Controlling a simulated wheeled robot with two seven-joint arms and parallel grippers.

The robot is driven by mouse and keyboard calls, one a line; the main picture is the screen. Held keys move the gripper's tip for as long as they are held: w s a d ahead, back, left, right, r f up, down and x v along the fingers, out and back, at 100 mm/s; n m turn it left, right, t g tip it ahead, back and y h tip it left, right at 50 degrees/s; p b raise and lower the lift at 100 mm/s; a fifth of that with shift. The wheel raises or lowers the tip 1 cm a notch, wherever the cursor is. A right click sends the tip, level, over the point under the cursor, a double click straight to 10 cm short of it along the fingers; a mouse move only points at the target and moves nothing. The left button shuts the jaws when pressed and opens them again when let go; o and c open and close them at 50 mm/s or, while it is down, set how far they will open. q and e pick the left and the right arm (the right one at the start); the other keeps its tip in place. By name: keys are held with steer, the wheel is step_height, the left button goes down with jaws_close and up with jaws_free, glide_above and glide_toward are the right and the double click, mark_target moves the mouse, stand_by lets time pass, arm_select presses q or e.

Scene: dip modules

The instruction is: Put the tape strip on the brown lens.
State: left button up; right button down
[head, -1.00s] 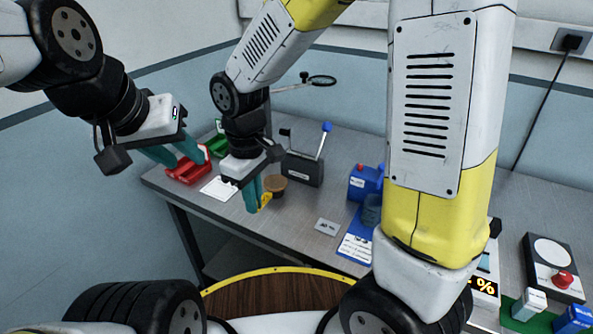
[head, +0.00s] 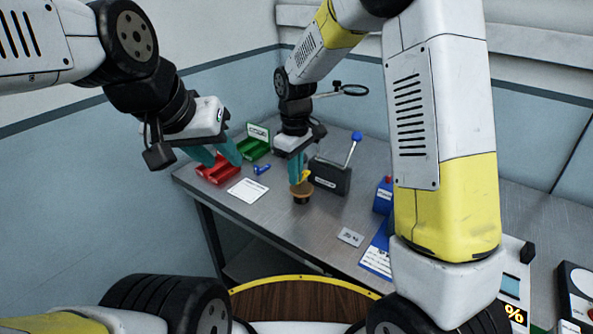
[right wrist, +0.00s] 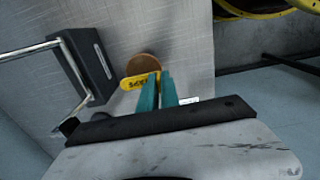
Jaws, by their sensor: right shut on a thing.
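The brown lens (head: 302,196) is a round brown-topped piece standing on the grey table; its brown face also shows in the right wrist view (right wrist: 143,63). My right gripper (head: 297,180) is shut on the yellow tape strip (head: 305,175), just above the lens in the head view. The strip, with dark print, shows beside the teal fingers in the right wrist view (right wrist: 134,82) and overlaps the lens's near edge. I cannot tell whether strip and lens touch. My left gripper (head: 222,162) is empty, its teal fingers apart, over the red tray.
A red tray (head: 210,174), a green bin (head: 256,148), a small blue part (head: 262,169) and a white card (head: 247,190) lie left of the lens. A dark lever box (head: 330,178) stands close on its right. A grey plate (head: 350,237) lies nearer the front.

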steer(key=shift+f, duration=1.6)
steer(key=shift+f, duration=0.15)
steer(key=c, duration=1.6)
jaws_free()
